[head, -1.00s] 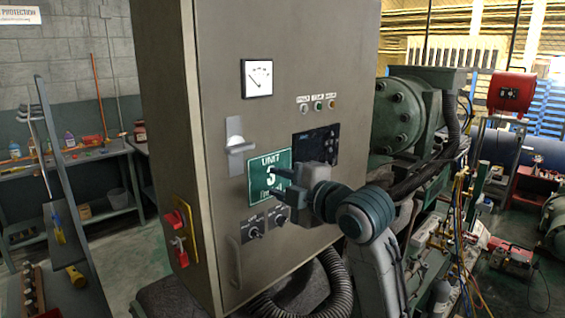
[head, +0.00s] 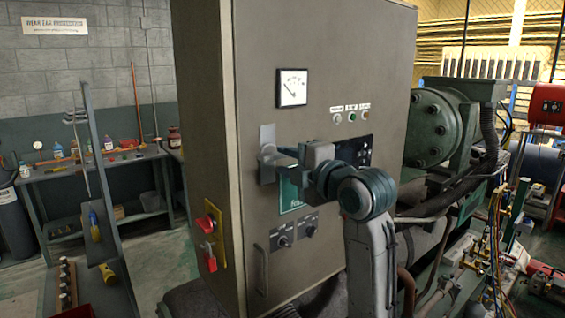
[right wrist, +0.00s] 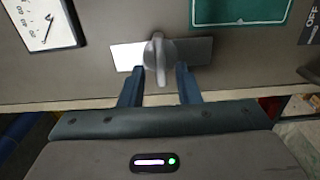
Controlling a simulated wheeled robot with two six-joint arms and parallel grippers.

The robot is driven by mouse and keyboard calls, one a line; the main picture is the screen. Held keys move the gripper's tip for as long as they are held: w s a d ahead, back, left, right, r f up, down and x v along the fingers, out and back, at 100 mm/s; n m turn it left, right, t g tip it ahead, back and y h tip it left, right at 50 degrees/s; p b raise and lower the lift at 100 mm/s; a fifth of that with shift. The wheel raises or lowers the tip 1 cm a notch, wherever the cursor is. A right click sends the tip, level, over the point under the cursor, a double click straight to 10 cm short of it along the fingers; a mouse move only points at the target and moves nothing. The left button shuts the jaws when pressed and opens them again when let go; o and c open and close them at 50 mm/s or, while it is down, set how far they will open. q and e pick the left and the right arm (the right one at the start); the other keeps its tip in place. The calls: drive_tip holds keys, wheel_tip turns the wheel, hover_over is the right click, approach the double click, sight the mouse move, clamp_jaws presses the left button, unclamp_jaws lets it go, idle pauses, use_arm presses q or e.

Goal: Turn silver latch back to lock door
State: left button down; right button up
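The silver latch (head: 267,152) sits on its plate on the front of the grey cabinet door (head: 330,70), left of the green unit sign (head: 290,193). In the right wrist view the latch knob (right wrist: 158,55) stands between and just beyond my two blue fingertips. My right gripper (head: 285,158) is at the latch. It is open, with a finger on each side of the knob (right wrist: 160,72), and no clear contact shows. In the head view the gripper partly hides the latch and the sign. My left gripper is not in view.
A gauge (head: 292,88) is above the latch, and a red switch on a yellow plate (head: 212,232) is on the cabinet's side. A door handle (head: 260,270) is lower down. Green machinery (head: 435,125) stands close on the right.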

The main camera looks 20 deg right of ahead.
drive_tip(key=shift+x, duration=0.9)
drive_tip(key=shift+c, duration=0.4)
clamp_jaws()
drive_tip(key=shift+r+m+p, duration=0.1)
drive_tip(key=shift+m+p, duration=0.4)
drive_tip(key=shift+m, duration=0.2)
drive_tip(key=shift+m+p, duration=0.6)
drive_tip(key=shift+m, duration=1)
drive_tip(key=shift+p, duration=0.35)
